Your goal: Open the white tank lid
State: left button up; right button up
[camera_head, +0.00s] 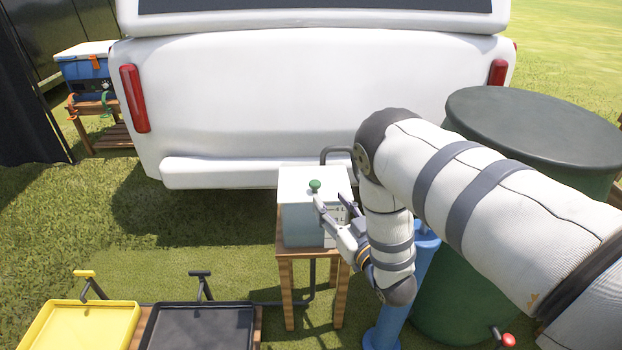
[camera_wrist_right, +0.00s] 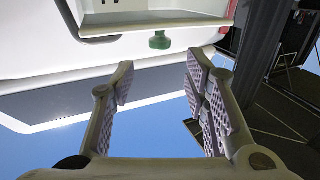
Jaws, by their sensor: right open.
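The white tank (camera_head: 300,228) stands on a small wooden stand. Its flat white lid (camera_head: 296,180) lies closed on top, with a green knob (camera_head: 315,185) standing up from it. My right gripper (camera_head: 331,197) is open, with one finger just beside the knob and the other to its right. In the right wrist view, which is upside down, the green knob (camera_wrist_right: 160,41) lies beyond the open fingertips of the gripper (camera_wrist_right: 160,70), in line with the gap. Nothing is between the fingers. My left gripper is not in view.
A white vehicle (camera_head: 290,105) stands close behind the tank. A dark green barrel (camera_head: 535,125) and a blue post (camera_head: 383,333) are at right. A yellow tray (camera_head: 85,330) and a black tray (camera_head: 200,332) lie at front left. Grass left of the tank is open.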

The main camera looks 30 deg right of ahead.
aim_at(317, 185)
jog(key=w, duration=0.3)
jog(key=w+d, duration=0.1)
jog(key=w, duration=0.2)
jog(key=w+b, duration=0.1)
jog(key=w, duration=0.2)
jog(key=shift+d, duration=0.2)
grip_shut()
